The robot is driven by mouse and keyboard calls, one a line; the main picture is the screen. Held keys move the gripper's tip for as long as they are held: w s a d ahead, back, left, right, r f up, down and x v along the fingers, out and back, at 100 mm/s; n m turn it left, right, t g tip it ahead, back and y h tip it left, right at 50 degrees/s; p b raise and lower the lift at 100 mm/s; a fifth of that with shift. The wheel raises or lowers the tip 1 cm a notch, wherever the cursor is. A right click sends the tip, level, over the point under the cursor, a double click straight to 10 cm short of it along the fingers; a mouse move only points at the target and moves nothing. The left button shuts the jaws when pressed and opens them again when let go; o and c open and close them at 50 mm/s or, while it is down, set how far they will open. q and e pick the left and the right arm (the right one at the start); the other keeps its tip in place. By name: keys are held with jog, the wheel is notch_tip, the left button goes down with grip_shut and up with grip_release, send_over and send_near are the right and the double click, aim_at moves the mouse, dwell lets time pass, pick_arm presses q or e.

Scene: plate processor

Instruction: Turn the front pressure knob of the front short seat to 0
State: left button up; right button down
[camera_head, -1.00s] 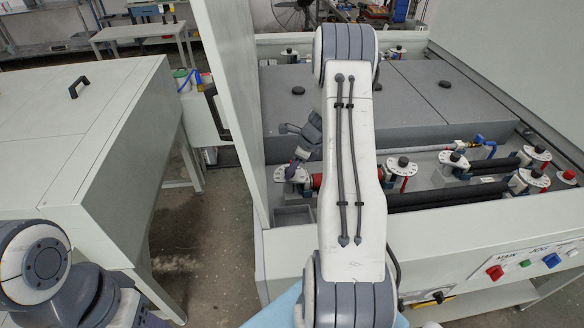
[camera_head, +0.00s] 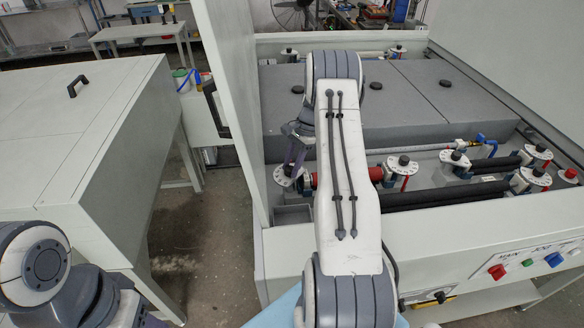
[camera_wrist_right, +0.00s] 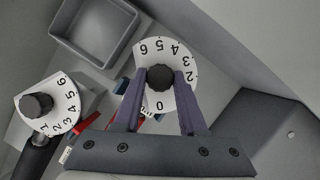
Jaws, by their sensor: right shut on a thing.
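A round black knob (camera_wrist_right: 160,77) sits on a white numbered dial plate (camera_wrist_right: 180,58) in the right wrist view. My right gripper (camera_wrist_right: 159,78) is shut on this knob, one finger on each side. The 0 on the plate shows between the fingers, towards the gripper's base. The numbers 2 to 6 show on the far side. In the head view my right gripper (camera_head: 290,170) reaches down onto the white dial plate (camera_head: 285,181) at the machine's left end. The knob there is mostly hidden by the fingers. My left gripper is out of the picture.
A second knob (camera_wrist_right: 36,105) on its own dial lies left in the wrist view, near an open grey tray (camera_wrist_right: 96,24). In the head view, another dial knob (camera_head: 403,161) stands right of my arm. A tall white panel (camera_head: 232,100) rises close on the left.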

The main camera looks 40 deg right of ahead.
jog(key=n, duration=0.2)
jog(key=n+g, duration=0.1)
jog(key=n, duration=0.1)
jog(key=shift+w+n+g+b, duration=0.2)
jog(key=shift+n+g+b, duration=0.1)
jog(key=shift+b, duration=0.1)
jog(key=n+g+h, duration=0.1)
jog(key=n, duration=0.3)
jog(key=shift+w+a+b, duration=0.1)
jog(key=shift+b, duration=0.2)
jog(key=shift+n+g, duration=0.3)
jog(key=shift+c, duration=2.3)
grip_release()
jog(key=shift+r, duration=0.15)
jog(key=shift+w+d+r+b, duration=0.1)
jog(key=shift+d+r+b, duration=0.1)
jog(key=shift+r+b, duration=0.1)
jog(key=v, duration=0.9)
jog(key=shift+r, duration=0.25)
